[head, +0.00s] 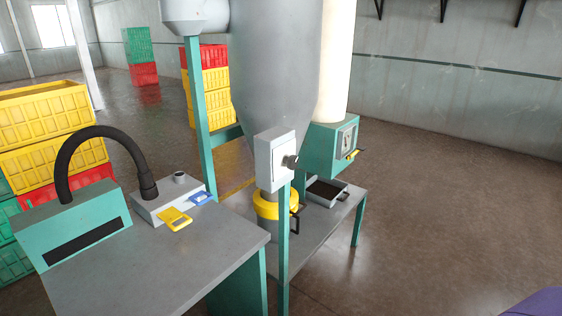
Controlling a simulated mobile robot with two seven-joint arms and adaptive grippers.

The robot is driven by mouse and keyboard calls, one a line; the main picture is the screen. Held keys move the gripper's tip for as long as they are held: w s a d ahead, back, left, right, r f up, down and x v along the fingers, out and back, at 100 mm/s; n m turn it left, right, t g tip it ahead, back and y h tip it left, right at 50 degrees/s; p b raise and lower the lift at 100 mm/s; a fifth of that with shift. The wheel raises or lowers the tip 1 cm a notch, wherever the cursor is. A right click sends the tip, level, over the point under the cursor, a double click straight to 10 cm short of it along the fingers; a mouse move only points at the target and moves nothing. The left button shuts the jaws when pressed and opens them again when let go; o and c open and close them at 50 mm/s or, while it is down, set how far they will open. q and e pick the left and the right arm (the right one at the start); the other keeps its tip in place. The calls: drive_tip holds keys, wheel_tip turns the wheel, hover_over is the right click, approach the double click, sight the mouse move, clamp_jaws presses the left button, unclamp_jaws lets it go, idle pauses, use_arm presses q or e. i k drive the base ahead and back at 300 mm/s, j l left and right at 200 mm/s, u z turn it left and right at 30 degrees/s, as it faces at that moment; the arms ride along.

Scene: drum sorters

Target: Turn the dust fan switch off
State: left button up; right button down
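A light grey switch box (269,160) is mounted on a teal post in front of the large grey hopper. A dark rotary knob (290,161) sticks out from its right side. It looks like the dust fan switch, but I see no readable label and cannot tell its position. A teal box (331,146) behind it to the right carries a dial-like face and a small yellow handle (353,154). Neither of my grippers is in view.
A grey-topped table (160,262) with a black hose and a yellow device stands at front left. A lower bench (325,222) holds a yellow-rimmed drum and a dark tray. Stacked crates (50,150) are at left. Open floor (450,200) lies right.

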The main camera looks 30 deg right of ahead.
sight(293, 162)
drive_tip(key=k+l+z, duration=0.1)
drive_tip(key=l+z, duration=0.35)
drive_tip(key=l, duration=0.2)
drive_tip(key=l+z, duration=0.45)
drive_tip(key=l, duration=0.15)
